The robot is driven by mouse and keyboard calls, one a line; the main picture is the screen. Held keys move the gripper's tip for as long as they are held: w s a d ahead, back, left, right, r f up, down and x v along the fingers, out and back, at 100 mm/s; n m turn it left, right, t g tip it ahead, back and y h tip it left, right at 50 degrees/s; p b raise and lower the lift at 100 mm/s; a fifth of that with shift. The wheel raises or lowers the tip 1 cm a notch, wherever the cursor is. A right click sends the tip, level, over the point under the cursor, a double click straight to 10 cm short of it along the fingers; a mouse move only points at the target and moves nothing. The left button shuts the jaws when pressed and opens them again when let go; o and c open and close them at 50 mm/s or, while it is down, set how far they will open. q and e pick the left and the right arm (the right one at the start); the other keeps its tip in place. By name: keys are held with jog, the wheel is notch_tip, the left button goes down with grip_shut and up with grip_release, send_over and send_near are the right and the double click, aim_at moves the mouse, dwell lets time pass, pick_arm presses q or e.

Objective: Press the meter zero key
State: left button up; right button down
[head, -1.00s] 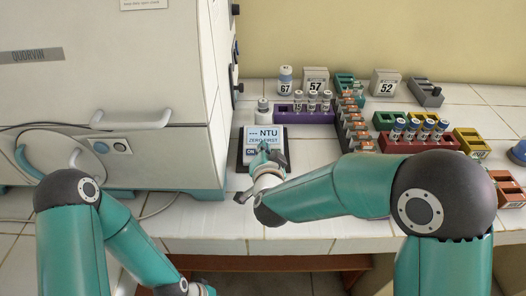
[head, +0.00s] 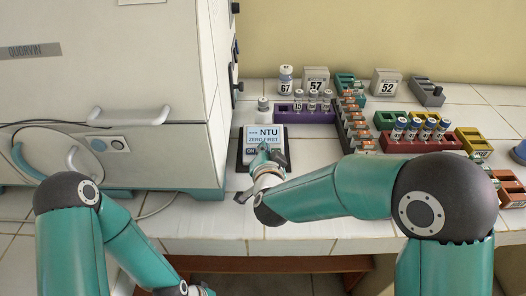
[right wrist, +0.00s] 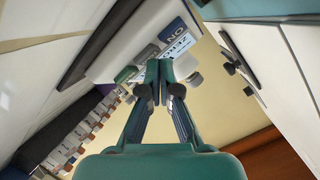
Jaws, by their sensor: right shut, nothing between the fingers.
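The meter (head: 264,134) stands on the tiled bench beside the incubator. Its screen reads "--- NTU" and "ZERO FIRST", with an ON key (head: 250,151) at lower left. My right gripper (head: 266,153) is shut and empty, with its fingertips at the lower part of the meter face, covering part of the key row. In the right wrist view the shut fingers (right wrist: 158,85) point at the meter face (right wrist: 172,50); I cannot tell whether they touch a key. The zero key is not clearly visible. My left arm is at the lower left, its gripper mostly out of frame.
The incubator (head: 160,150) stands directly left of the meter. Bare tiles (head: 215,225) lie in front.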

jog(key=shift+w+f, duration=0.1)
jog(key=shift+f, duration=0.15)
jog(key=shift+r, duration=0.1)
dwell(0.4)
jog(key=shift+s+r, duration=0.35)
jog(key=shift+r, duration=0.25)
jog(key=r+p, duration=0.1)
jog(key=s+r+p, duration=0.1)
jog(key=r, duration=0.1)
jog(key=s+r+p, duration=0.1)
jog(key=shift+s+r, duration=0.15)
jog(key=shift+r, duration=0.1)
dwell(0.9)
